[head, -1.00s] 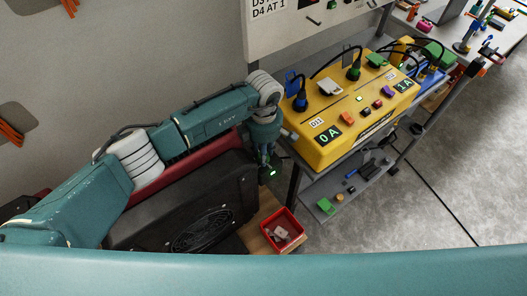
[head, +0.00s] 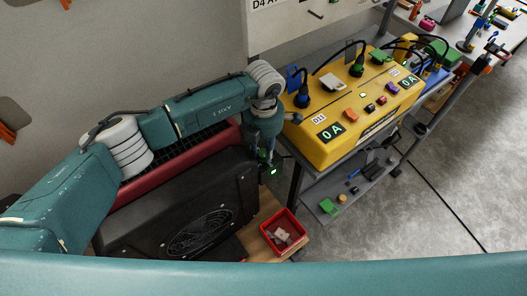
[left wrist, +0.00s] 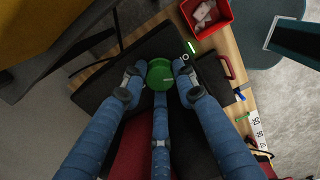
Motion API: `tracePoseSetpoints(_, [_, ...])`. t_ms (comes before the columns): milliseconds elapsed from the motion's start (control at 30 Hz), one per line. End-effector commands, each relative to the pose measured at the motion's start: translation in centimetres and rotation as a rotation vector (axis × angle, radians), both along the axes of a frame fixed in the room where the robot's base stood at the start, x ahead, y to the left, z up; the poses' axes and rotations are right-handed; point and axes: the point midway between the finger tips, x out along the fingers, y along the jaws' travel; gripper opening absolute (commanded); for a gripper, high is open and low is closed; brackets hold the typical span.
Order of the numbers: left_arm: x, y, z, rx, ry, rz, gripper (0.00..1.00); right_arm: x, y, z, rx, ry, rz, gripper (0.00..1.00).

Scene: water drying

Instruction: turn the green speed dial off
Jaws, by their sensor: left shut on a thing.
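The green dial (left wrist: 160,72) shows in the left wrist view as a round knob on the edge of a black machine (left wrist: 190,62). My left gripper (left wrist: 158,80) has its blue fingers shut around the dial, with their tips against its sides. In the head view my left gripper (head: 265,158) is at the right end of the black machine (head: 170,205), which has a round fan grille and a red part behind it. A small green light (head: 274,171) glows beside the gripper. The dial itself is hidden there. My right gripper is not in view.
A yellow power box (head: 335,145) with plugs and two displays reading 0 A stands right of the gripper. A red bin (head: 269,239) with pale pieces sits on a wooden board by the machine. A lower shelf (head: 312,192) holds small items. Open floor lies right.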

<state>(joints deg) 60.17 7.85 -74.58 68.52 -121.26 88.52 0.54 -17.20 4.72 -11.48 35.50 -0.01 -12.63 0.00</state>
Motion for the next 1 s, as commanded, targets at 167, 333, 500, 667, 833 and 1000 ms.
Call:
tracePoseSetpoints(167, [0.06, -0.09, -0.01, -0.002, -0.003, 0.068, 0.03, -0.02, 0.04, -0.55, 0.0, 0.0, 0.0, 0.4])
tracePoseSetpoints(333, [0.07, -0.1, 0.07, -0.002, -0.002, 0.1, 0.03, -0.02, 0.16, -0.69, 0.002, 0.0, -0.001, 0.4])
tracePoseSetpoints(500, [0.08, -0.12, 0.13, -0.003, -0.002, 0.11, 0.03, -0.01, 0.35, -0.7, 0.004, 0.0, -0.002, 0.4])
tracePoseSetpoints(667, [0.08, -0.13, 0.14, -0.003, -0.002, 0.109, 0.03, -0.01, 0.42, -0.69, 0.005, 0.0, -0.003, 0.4])
tracePoseSetpoints(833, [0.1, -0.13, 0.15, -0.004, -0.003, 0.109, 0.43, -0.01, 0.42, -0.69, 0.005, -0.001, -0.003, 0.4])
tracePoseSetpoints(1000, [0.06, -0.02, 0.08, -0.001, -0.002, 0.109, 0.48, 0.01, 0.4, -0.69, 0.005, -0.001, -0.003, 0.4])
